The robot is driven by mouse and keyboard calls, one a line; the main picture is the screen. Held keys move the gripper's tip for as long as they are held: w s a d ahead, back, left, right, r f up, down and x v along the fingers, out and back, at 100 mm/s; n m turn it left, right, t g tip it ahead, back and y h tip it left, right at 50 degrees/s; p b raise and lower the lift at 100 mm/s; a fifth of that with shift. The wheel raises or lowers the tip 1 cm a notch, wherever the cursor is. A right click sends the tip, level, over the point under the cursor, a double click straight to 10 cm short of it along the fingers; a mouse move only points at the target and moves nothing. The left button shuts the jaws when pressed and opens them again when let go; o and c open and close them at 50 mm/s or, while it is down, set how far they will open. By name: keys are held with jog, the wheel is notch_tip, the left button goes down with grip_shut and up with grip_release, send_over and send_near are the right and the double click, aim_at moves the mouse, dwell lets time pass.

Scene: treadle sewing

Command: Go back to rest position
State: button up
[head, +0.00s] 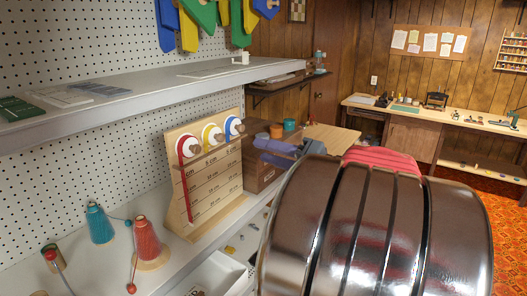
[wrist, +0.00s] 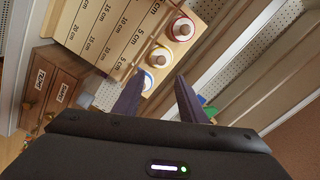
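My gripper shows in the head view (head: 268,147) as grey-purple fingers pointing left, close to the right side of the wooden measuring board. In the wrist view, my gripper (wrist: 160,80) has its two dark fingers spread with nothing between them. The wooden measuring board (head: 215,178) stands on the lower shelf with three spools on its top: red (head: 188,146), yellow (head: 211,135) and blue (head: 233,127). A red strip hangs down the board below the red spool.
An upper shelf (head: 135,107) juts out above the board. A teal cone (head: 98,225) and a red cone (head: 146,243) stand on the lower shelf. A brown drawer box (head: 262,172) stands right of the board. Coloured pieces hang above. Open floor (head: 507,235) lies at right.

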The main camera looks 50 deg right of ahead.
dwell(0.5)
jog(key=w+a+f+n+g+y, duration=0.2)
jog(key=a+f+g, duration=0.2)
jog(key=a, duration=0.7)
jog(key=w+a+f+n+g+y, duration=0.2)
jog(key=w+a+f+g, duration=0.15)
jog(key=a, duration=0.85)
jog(key=s+a+f+n+g+h, duration=0.1)
jog(key=s+a+f+g, duration=0.15)
jog(key=a, duration=0.25)
jog(key=s+a+f+n+g, duration=0.1)
jog(key=s+a+f+g, duration=0.15)
jog(key=a+f, duration=0.2)
jog(key=s+a+f+n+h, duration=0.2)
jog(key=s+a+n+h, duration=0.1)
jog(key=s, duration=0.5)
jog(key=n+h, duration=0.1)
jog(key=h, duration=0.1)
jog(key=shift+s+f+n+h, duration=0.25)
jog(key=shift+f+n+h, duration=0.05)
jog(key=shift+f, duration=0.1)
